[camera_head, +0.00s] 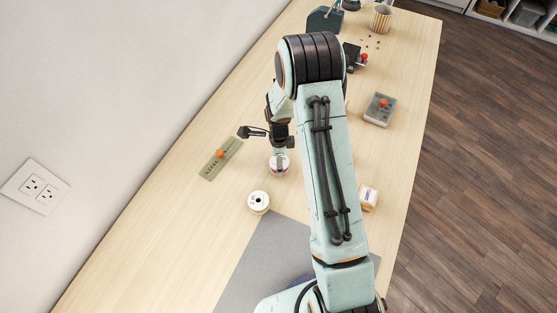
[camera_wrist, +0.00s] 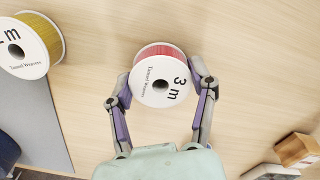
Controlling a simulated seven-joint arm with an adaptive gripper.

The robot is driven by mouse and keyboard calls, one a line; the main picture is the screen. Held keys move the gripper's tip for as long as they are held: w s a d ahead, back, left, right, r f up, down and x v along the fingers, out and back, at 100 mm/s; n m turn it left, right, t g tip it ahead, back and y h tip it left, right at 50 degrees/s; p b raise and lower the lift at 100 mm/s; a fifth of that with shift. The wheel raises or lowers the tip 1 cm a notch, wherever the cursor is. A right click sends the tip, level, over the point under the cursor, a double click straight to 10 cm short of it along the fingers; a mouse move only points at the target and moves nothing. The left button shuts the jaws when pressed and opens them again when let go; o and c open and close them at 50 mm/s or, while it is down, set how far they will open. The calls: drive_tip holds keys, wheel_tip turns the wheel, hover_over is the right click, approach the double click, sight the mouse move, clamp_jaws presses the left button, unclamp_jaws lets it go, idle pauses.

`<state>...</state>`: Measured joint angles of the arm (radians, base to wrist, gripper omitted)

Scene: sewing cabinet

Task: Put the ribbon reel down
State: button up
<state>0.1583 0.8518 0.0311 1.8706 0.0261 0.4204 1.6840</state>
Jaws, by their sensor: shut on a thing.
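A ribbon reel (camera_wrist: 160,76) with white flanges and red ribbon is between the fingers of my gripper (camera_wrist: 161,92) in the wrist view. In the head view the red reel (camera_head: 279,165) shows below my gripper (camera_head: 280,153), over the wooden table. I cannot tell whether its underside touches the table. A second reel (camera_head: 258,202) with a white flange stands on the table nearby. It shows yellow ribbon in the wrist view (camera_wrist: 36,45).
A grey mat (camera_head: 262,262) lies at the front. A green plate with an orange knob (camera_head: 220,154) lies left of my gripper. A grey box with an orange knob (camera_head: 380,108) and a small wooden block (camera_head: 369,197) are to the right. Bare tabletop (camera_head: 165,215) lies at the left.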

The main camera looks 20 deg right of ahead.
drive_tip(key=shift+f, duration=0.15)
drive_tip(key=o, duration=1)
drive_tip(key=s+a+r+n, duration=0.1)
drive_tip(key=s+r+n, duration=0.15)
drive_tip(key=r, duration=0.65)
drive_tip(key=s+a+r+n, duration=0.1)
drive_tip(key=s+r+n, duration=0.15)
drive_tip(key=r, duration=0.75)
drive_tip(key=s+a+r+n, duration=0.1)
drive_tip(key=s+r+n, duration=0.1)
drive_tip(key=s+n, duration=0.3)
drive_tip(key=s+a+r+n, duration=0.1)
drive_tip(key=s+a+n, duration=0.1)
drive_tip(key=s+n, duration=0.4)
drive_tip(key=s+a+r+n, duration=0.1)
drive_tip(key=s+r+n, duration=0.1)
drive_tip(key=s+n, duration=0.4)
drive_tip(key=shift+s+a+r+y, duration=0.15)
drive_tip(key=shift+s+a+y, duration=0.05)
drive_tip(key=shift+s, duration=0.45)
drive_tip(key=shift+s+a+r+y, duration=0.15)
drive_tip(key=shift+s+y, duration=0.05)
drive_tip(key=shift+s, duration=0.4)
